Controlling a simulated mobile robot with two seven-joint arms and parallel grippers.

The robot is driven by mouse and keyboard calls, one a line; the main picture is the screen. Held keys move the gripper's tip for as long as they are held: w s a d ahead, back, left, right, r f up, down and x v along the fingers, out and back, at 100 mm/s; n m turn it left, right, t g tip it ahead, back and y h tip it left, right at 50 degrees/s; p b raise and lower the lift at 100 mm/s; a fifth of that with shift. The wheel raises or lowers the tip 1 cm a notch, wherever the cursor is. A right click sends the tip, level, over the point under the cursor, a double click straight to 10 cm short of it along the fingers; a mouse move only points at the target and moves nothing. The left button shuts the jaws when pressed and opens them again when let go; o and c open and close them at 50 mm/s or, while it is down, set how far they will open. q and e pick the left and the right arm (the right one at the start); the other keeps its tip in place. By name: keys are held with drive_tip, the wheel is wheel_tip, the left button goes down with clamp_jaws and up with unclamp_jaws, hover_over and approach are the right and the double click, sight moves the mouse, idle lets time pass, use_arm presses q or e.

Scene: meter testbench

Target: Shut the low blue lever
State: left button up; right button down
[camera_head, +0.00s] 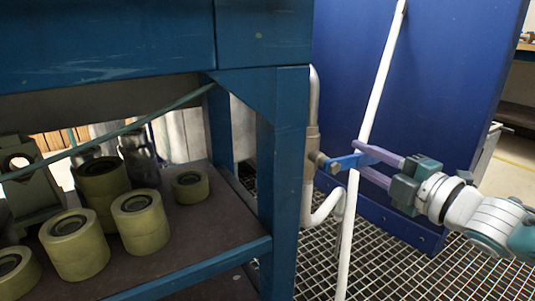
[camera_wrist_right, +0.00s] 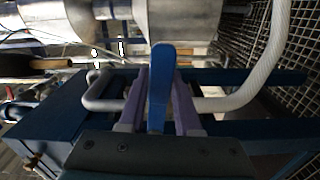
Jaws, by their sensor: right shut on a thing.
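The blue lever (camera_head: 340,162) sticks out to the right from a brownish valve (camera_head: 311,155) on a pale vertical pipe, just right of the blue bench leg. It lies roughly level in the head view. My right gripper (camera_head: 361,158) comes in from the right, and its two purple fingers are shut on the lever's outer part, one above and one below. In the right wrist view the lever (camera_wrist_right: 160,85) runs lengthwise between the purple fingers. My left gripper is in neither view.
A blue bench (camera_head: 290,130) with several greenish rollers (camera_head: 140,222) on its shelf stands at left. A thin white pole (camera_head: 381,75) slants past the lever. A large blue panel (camera_head: 440,60) stands behind the gripper. The floor is metal grating (camera_head: 385,265).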

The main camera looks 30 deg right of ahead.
drive_tip(key=shift+r+n, duration=0.5)
drive_tip(key=shift+n, duration=0.1)
drive_tip(key=c, duration=0.6)
unclamp_jaws()
drive_tip(key=s+p, duration=0.4)
drive_tip(key=s, duration=0.6)
drive_tip(key=shift+d, duration=0.4)
